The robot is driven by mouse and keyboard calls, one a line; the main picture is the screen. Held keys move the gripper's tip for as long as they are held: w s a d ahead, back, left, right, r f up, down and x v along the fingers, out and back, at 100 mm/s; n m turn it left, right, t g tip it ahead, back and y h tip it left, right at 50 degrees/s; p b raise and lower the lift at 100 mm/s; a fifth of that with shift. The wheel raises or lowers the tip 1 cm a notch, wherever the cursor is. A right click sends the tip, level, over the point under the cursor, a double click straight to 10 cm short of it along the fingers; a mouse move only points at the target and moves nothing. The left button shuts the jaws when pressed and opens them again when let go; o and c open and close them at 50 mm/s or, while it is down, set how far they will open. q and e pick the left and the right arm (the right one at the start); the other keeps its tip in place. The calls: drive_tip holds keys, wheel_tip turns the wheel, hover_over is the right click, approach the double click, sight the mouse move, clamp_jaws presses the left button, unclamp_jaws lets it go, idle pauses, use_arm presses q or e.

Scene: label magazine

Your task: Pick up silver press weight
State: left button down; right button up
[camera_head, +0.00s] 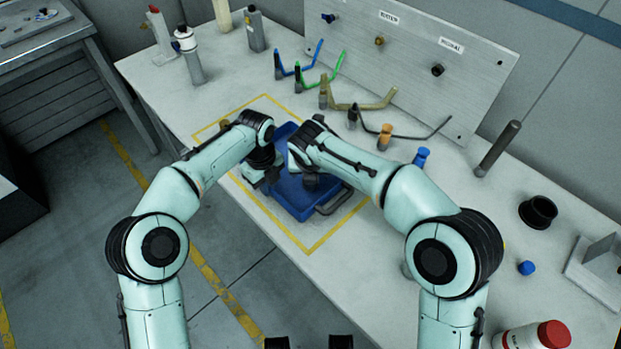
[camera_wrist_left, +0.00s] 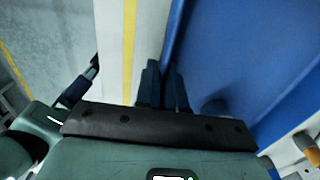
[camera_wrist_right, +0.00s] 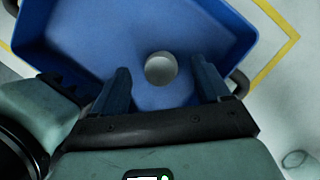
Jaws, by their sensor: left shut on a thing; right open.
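The silver press weight (camera_wrist_right: 160,68) shows in the right wrist view as a pale round top on the floor of the blue tray (camera_wrist_right: 90,40). My right gripper (camera_wrist_right: 163,85) is open above the tray, with the weight between and slightly beyond its fingertips, not gripped. In the head view my right gripper (camera_head: 309,180) hides the weight. My left gripper (camera_head: 266,176) is at the left side of the blue tray (camera_head: 287,192). In the left wrist view its fingers (camera_wrist_left: 164,85) are close together, shut on the tray's wall.
The tray stands inside a yellow outline (camera_head: 310,250) on the white table, with a dark handle (camera_head: 335,202) at its near right. Several coloured hooks and a grey panel (camera_head: 420,60) stand behind. A black ring (camera_head: 538,211) and a blue knob (camera_head: 527,268) lie at the right.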

drive_tip(key=x, duration=0.4)
drive_tip(key=shift+f, duration=0.15)
drive_tip(key=c, duration=1.3)
wheel_tip(320, 180, up, 10)
drive_tip(key=shift+r, duration=0.1)
use_arm(q)
drive_tip(key=c, duration=1.1)
unclamp_jaws()
drive_tip(key=shift+c, duration=0.2)
drive_tip(key=shift+r, duration=0.1)
wheel_tip(320, 180, up, 11)
drive_tip(key=shift+r, duration=0.4)
